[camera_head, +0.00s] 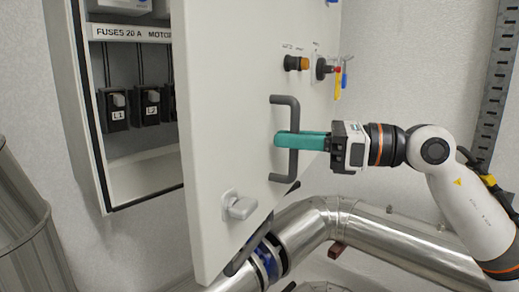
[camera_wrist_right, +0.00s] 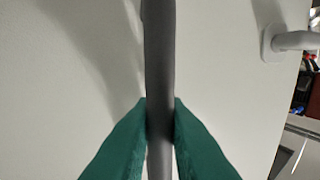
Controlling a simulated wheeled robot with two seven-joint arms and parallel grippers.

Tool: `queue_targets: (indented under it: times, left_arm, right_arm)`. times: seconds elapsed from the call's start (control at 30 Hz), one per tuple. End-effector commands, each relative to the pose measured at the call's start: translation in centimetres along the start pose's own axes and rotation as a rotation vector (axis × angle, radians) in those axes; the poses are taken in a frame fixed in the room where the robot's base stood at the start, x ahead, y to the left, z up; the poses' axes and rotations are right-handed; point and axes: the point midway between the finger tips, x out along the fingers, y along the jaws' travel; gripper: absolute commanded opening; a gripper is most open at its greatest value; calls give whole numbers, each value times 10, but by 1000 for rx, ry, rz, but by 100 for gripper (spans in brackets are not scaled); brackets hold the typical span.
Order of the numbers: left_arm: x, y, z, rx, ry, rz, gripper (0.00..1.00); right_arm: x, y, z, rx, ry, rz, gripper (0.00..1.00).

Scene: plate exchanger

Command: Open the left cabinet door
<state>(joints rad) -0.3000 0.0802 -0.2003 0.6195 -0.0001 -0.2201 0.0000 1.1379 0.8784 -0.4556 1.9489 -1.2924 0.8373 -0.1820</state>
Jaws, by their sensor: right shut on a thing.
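The cabinet door (camera_head: 225,130) is a light panel standing swung away from the cabinet body (camera_head: 78,110), so part of the inside shows at its left. A dark grey bar handle (camera_head: 285,180) is fixed upright on the door. My right gripper (camera_head: 285,139) has its green fingers shut around the middle of this handle. In the right wrist view the handle (camera_wrist_right: 160,60) runs upright between the two green fingers (camera_wrist_right: 160,135). My left gripper is in neither view.
Inside the cabinet are black fuse holders (camera_head: 116,108) under a "FUSES 20 A" label. The door carries a grey latch knob (camera_head: 238,206), switches (camera_head: 296,63) and hanging coloured keys or tags (camera_head: 338,84). Silver pipes (camera_head: 385,240) run below the door. A grey cylinder (camera_head: 22,215) stands at the left.

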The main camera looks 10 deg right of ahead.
Motion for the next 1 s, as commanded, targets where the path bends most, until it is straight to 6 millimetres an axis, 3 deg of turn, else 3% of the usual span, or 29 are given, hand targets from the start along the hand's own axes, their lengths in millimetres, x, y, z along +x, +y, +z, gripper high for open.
queue_targets:
  times: [0.2,0.4,0.77,0.8,0.87,1.0]
  left_arm:
    - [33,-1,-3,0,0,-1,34]
    - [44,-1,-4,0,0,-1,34]
    - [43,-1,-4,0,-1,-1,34]
    - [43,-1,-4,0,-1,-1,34]
    - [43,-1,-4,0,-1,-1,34]
    - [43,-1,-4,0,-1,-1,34]
  right_arm:
    - [-60,1,6,-2,7,-33,0]
    - [-92,-2,2,-5,9,-40,0]
    - [-96,-4,0,-7,7,-45,0]
    - [-96,-4,0,-7,7,-45,18]
    - [-96,-4,0,-7,7,-46,28]
    - [-95,-4,0,-7,7,-46,32]
